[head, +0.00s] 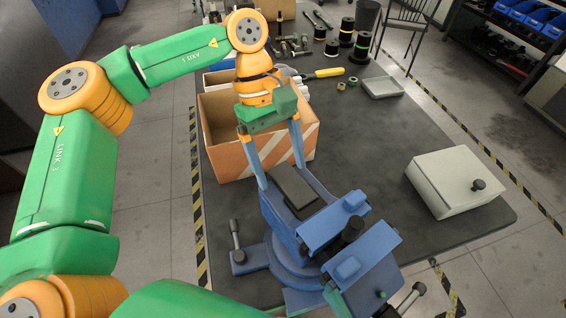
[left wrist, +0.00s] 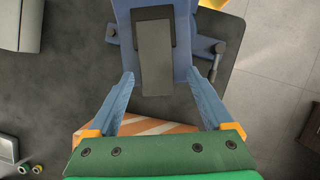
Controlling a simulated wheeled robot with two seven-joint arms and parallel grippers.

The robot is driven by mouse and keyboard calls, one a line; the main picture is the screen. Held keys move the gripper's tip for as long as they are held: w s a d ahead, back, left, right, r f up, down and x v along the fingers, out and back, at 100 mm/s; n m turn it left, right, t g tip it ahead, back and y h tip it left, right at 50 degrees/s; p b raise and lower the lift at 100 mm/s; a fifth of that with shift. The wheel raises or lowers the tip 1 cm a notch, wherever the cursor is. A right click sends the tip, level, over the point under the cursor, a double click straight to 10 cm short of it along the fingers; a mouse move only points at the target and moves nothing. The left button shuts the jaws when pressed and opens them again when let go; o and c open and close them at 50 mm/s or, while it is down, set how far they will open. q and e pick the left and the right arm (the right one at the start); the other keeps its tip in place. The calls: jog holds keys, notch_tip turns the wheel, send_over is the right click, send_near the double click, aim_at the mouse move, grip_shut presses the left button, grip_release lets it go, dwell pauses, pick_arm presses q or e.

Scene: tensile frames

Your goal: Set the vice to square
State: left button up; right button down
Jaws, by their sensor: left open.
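The blue vice (head: 335,225) stands on the front of the dark bench, turned diagonally on its round swivel base (head: 292,262). A dark grey flat plate (head: 293,190) lies on its rear end. A dark lever (head: 236,238) stands at the base's left side. In the left wrist view the vice's blue rear end (left wrist: 183,35) shows with the grey plate (left wrist: 155,60). My left gripper (head: 282,174) is open, its blue fingers pointing down on either side of the vice's rear end. I cannot tell whether they touch it. My right gripper is not in view.
An open cardboard box (head: 228,160) with striped sides stands just behind the gripper. A pale box with a black knob (head: 445,182) is at right. A yellow-handled screwdriver (head: 328,73), spools (head: 360,48) and a shallow tray (head: 382,87) lie farther back. The bench's middle right is clear.

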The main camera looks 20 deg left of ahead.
pick_arm(q)
jog(key=shift+d+f, duration=0.15)
jog(key=shift+f, duration=0.25)
jog(key=shift+w+d+f, duration=0.1)
jog(key=shift+w+f, duration=0.05)
jog(key=shift+f, duration=0.1)
grip_shut()
